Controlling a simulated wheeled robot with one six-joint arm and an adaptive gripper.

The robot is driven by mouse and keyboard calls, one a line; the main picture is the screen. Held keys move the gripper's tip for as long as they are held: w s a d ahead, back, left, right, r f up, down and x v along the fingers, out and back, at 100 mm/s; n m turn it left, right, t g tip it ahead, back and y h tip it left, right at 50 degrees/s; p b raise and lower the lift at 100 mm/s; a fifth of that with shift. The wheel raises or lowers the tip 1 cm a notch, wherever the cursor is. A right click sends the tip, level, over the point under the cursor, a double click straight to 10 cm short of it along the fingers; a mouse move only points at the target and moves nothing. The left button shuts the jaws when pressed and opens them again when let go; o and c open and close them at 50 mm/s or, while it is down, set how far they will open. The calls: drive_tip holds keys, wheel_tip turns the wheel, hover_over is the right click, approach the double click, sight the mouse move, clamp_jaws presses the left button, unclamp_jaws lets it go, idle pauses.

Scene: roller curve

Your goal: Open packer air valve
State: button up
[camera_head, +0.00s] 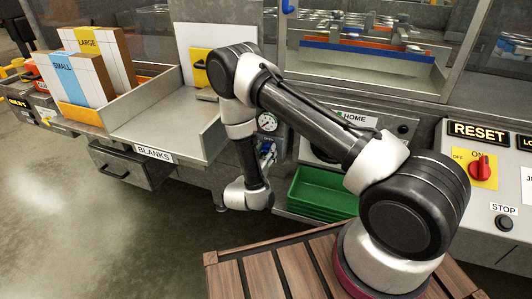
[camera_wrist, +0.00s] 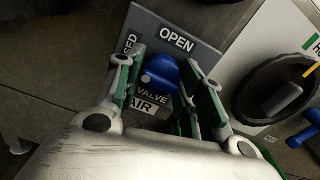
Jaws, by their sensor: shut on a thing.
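The air valve's blue handle (camera_wrist: 160,70) shows in the wrist view in front of a grey plate (camera_wrist: 205,57). The plate reads OPEN at the top, a partly hidden word ending in "ED" at the left, and VALVE and AIR below. My gripper (camera_wrist: 163,72) has its green-padded fingers on either side of the handle and is shut on it. The fingers and wrist hide part of the handle, so its exact angle is hard to tell. In the head view my arm reaches down to the cabinet front below a pressure gauge (camera_head: 267,122), with the gripper mostly hidden.
A black rotary knob (camera_wrist: 278,88) and another blue handle (camera_wrist: 303,137) are right of the plate in the wrist view. Green trays (camera_head: 318,192) lie right of my wrist. The BLANKS tray (camera_head: 150,125) and a drawer (camera_head: 125,165) are left. Floor at left is clear.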

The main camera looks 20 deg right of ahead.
drive_tip(key=m, duration=1.3)
drive_tip(key=shift+m, duration=2.1)
drive_tip(key=o, duration=1)
drive_tip(key=v, duration=1.2)
